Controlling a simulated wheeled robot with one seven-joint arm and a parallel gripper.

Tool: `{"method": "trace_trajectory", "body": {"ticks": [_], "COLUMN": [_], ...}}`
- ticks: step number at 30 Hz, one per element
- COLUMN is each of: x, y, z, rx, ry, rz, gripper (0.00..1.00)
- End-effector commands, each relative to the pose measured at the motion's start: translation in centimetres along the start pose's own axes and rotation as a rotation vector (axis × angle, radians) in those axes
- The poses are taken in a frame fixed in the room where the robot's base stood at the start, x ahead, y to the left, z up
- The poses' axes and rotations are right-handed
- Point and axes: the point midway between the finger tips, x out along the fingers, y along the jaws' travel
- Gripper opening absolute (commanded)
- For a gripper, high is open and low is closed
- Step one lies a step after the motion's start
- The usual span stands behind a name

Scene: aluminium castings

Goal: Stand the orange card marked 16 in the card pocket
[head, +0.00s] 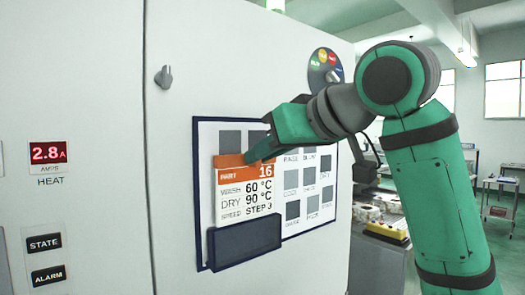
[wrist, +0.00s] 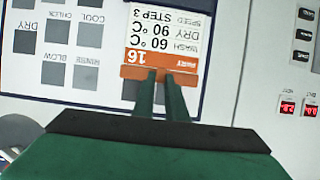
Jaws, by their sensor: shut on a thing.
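The card marked 16 (head: 246,196) has an orange top band and a white lower part with wash, dry and speed lines. It is upright against the panel board. My gripper (head: 252,158) is shut on its orange top edge. In the wrist view, the card (wrist: 165,38) appears upside down, with the fingertips (wrist: 166,76) at its orange band. The dark blue card pocket (head: 245,243) is at the board's lower left. The card's lower edge meets the pocket's top rim in the head view; whether it sits inside is hidden.
The board (head: 262,137) carries grey squares with labels and is fixed to a white cabinet (head: 75,90). A grey knob (head: 164,77) and a round coloured dial (head: 325,67) are above it. A red display (head: 48,153) and STATE and ALARM buttons (head: 45,243) are at left.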

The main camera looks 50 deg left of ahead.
Motion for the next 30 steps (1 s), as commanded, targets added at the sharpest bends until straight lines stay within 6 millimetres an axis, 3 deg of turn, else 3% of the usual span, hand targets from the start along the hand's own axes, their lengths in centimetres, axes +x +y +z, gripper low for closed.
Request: {"method": "trace_trajectory", "body": {"ticks": [30], "x": [0.8], "y": [0.0], "z": [2.0], "rx": [0.001], "ry": [0.000], "rz": [0.000], "gripper": [0.00]}}
